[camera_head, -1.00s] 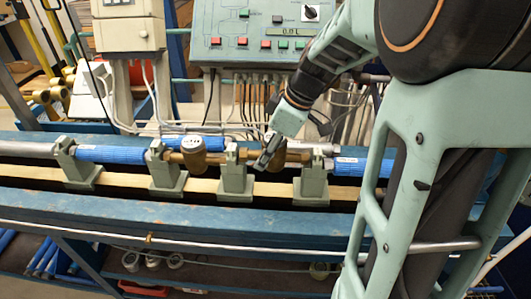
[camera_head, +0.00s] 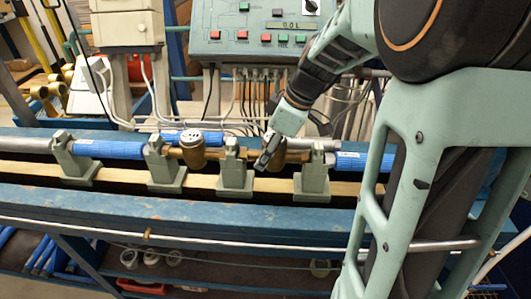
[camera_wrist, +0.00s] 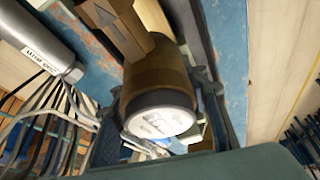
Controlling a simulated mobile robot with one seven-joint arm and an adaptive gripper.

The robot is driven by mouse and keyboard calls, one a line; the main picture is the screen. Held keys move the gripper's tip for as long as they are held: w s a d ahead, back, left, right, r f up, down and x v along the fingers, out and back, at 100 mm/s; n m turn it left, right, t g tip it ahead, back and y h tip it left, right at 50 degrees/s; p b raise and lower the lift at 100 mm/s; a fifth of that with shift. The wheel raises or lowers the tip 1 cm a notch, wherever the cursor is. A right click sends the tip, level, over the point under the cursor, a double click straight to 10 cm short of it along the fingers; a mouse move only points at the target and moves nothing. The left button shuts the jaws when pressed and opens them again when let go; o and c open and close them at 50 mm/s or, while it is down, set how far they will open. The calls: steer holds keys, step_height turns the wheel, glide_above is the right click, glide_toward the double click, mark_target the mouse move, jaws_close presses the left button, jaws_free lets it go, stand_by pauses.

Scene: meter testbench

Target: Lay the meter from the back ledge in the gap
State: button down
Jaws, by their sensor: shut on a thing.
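My gripper (camera_head: 267,158) is over the bench row, between the third and fourth green-grey stands. It is shut on a brass meter (camera_head: 291,157), mostly hidden by the gripper in the head view. In the wrist view this meter (camera_wrist: 155,82) is between the dark fingers, with a pale round cap and an arrow on its brass body. Its brass ends lie close to the tops of the third stand (camera_head: 233,178) and fourth stand (camera_head: 313,178). I cannot tell whether it rests on them. Another brass meter (camera_head: 192,149) sits upright between the second and third stands.
A blue pipe (camera_head: 108,150) is at the left of the row, and another blue pipe (camera_head: 350,161) is right of the fourth stand. A grey cylinder (camera_wrist: 38,42) lies near the meter in the wrist view. Cables hang under the control panel (camera_head: 255,50) behind.

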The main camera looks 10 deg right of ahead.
mark_target(265, 135)
steer(key=shift+f+b, duration=0.25)
steer(key=shift+b, duration=0.15)
stand_by(0.4)
steer(key=c, duration=1.1)
jaws_free()
steer(key=shift+c, duration=0.2)
steer(key=shift+o, duration=0.5)
steer(key=shift+f, duration=0.1)
steer(key=shift+r+p, duration=3.5)
steer(key=shift+r, duration=2.15)
